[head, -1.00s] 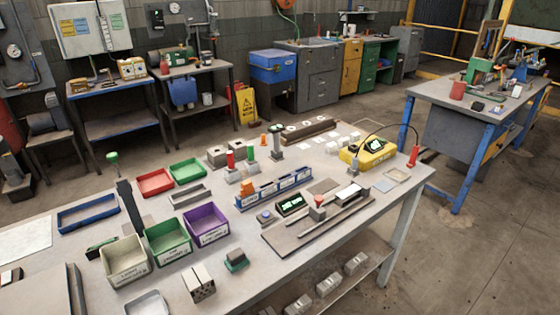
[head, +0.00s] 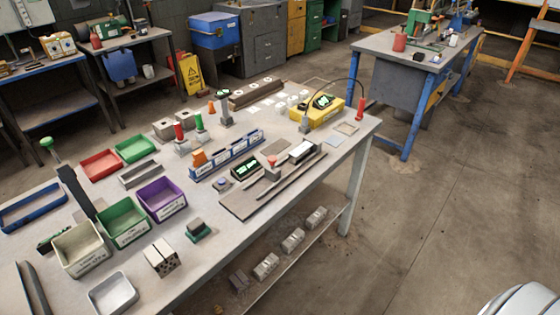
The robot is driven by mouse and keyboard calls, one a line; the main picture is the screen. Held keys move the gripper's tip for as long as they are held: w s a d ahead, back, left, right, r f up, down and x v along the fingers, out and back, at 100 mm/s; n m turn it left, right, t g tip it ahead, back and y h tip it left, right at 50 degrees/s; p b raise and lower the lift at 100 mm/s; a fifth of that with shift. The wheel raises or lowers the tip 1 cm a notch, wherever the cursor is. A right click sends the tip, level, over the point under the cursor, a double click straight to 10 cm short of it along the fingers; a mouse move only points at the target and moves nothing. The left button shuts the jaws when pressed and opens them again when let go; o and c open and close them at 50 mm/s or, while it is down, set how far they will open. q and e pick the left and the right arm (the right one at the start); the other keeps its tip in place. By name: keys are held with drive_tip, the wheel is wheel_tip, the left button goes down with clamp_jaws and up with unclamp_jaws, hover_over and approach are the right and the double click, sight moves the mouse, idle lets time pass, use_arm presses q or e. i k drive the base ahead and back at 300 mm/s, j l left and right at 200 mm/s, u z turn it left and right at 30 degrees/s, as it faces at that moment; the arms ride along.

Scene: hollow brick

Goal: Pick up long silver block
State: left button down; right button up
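Several things on the workbench could match a long silver block, and I cannot tell which one is meant. A long grey metal piece (head: 140,173) lies behind the green and purple bins. A grey block with holes in its end (head: 161,258) lies near the front edge. A long brownish-grey block (head: 257,93) lies at the back, with pale round pieces on it. A flat fixture with a long dark bar (head: 290,178) lies right of the middle. Neither of my grippers shows.
The workbench (head: 340,160) holds a purple bin (head: 173,211), green bin (head: 133,236), cream bin (head: 88,260), grey tray (head: 122,293) and yellow device (head: 315,117). A lower shelf holds grey blocks (head: 293,240). Open floor (head: 450,210) lies to the right.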

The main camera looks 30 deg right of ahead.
sight(296, 156)
drive_tip(key=i+l, duration=0.15)
drive_tip(key=l, duration=0.25)
drive_tip(key=i+l, duration=0.15)
drive_tip(key=l, duration=0.25)
drive_tip(key=i+l, duration=0.1)
drive_tip(key=l, duration=0.35)
drive_tip(key=i+l+u, duration=0.1)
drive_tip(key=l, duration=0.3)
drive_tip(key=i, duration=0.05)
